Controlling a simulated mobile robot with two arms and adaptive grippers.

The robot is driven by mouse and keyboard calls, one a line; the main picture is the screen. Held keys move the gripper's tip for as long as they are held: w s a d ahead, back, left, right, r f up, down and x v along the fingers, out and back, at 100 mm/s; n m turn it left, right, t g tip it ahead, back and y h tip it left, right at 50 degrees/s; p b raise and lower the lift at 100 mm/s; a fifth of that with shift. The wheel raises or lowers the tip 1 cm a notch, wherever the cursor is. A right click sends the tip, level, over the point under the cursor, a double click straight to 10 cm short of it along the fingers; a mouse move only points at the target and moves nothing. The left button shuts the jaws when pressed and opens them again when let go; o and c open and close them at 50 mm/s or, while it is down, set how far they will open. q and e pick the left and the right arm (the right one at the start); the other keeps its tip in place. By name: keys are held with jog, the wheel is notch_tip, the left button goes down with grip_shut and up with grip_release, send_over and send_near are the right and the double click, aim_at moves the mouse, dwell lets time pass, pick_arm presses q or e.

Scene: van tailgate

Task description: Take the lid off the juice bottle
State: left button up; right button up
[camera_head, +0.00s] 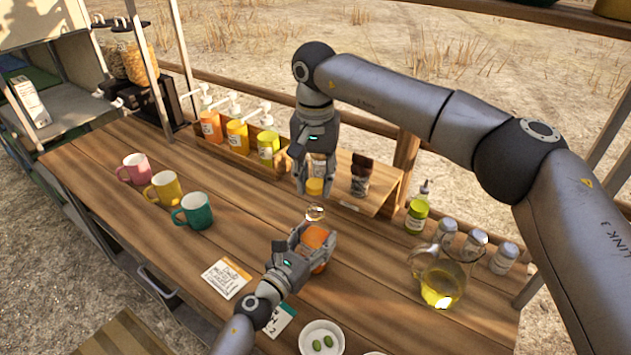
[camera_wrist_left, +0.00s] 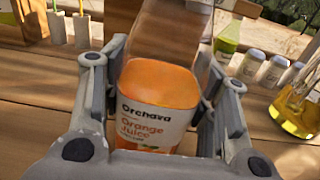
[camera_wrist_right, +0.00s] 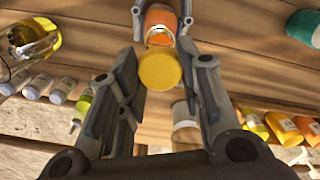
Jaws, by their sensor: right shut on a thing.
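The juice bottle (camera_head: 314,238) is clear with orange juice and a white "Orange Juice" label, seen closely in the left wrist view (camera_wrist_left: 155,100). It stands upright on the table, between the fingers of my left gripper (camera_head: 312,245), which is shut on it. Its open neck shows as a pale ring. The yellow lid (camera_head: 315,187) is above the neck, apart from it. My right gripper (camera_head: 316,186) points down and is shut on the lid, which also shows between its fingers in the right wrist view (camera_wrist_right: 160,68).
A glass pitcher (camera_head: 440,280), a green bottle (camera_head: 416,216) and several jars (camera_head: 475,243) stand to the right. A wooden rack (camera_head: 262,160) with pump bottles and a dark jar (camera_head: 361,178) are behind. Mugs (camera_head: 163,188), a card (camera_head: 226,278) and a white bowl (camera_head: 321,340) are nearby.

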pick_arm(q)
jog(key=o, duration=0.5)
